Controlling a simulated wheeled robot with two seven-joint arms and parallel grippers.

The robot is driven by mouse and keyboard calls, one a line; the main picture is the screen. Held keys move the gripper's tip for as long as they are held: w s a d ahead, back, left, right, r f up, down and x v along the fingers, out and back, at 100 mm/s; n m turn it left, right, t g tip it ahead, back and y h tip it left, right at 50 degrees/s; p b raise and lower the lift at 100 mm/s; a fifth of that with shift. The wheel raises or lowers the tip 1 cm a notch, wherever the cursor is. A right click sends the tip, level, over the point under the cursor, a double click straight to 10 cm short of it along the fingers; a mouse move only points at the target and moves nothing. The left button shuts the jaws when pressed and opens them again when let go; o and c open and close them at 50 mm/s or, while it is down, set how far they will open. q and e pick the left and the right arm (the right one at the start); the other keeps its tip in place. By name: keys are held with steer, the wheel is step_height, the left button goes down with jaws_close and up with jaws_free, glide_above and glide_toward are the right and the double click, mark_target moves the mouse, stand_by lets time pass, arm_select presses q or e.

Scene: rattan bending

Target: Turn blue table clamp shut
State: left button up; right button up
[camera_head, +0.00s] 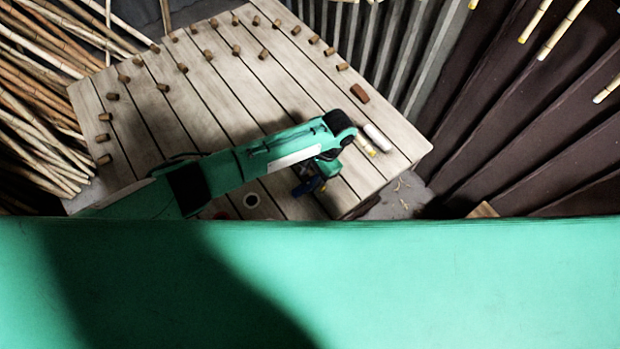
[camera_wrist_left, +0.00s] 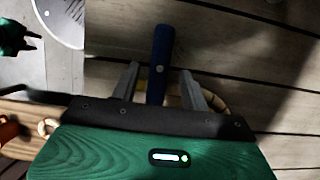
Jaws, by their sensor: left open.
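The blue table clamp (camera_head: 306,187) shows as a small blue piece beside my left gripper, near the table's front right edge. In the left wrist view, a straight blue bar of the clamp (camera_wrist_left: 161,48) with a small light pin stands between the two grey fingers. My left gripper (camera_wrist_left: 160,74) is open around the bar, with a visible gap on each side. Its lower end is hidden behind the gripper's dark front. In the head view my left arm crosses the table and hides part of the clamp. My right gripper cannot be made out.
The slatted wooden table (camera_head: 215,75) carries rows of brown pegs (camera_head: 183,68). A pale cylinder (camera_head: 377,137) and a brown block (camera_head: 359,93) lie at its right. Rattan poles (camera_head: 40,110) fill the left. A yellowish curved piece (camera_wrist_left: 215,92) lies behind the fingers in the wrist view.

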arm_select(q)
steer(key=b+v, duration=0.1)
steer(key=v, duration=1.1)
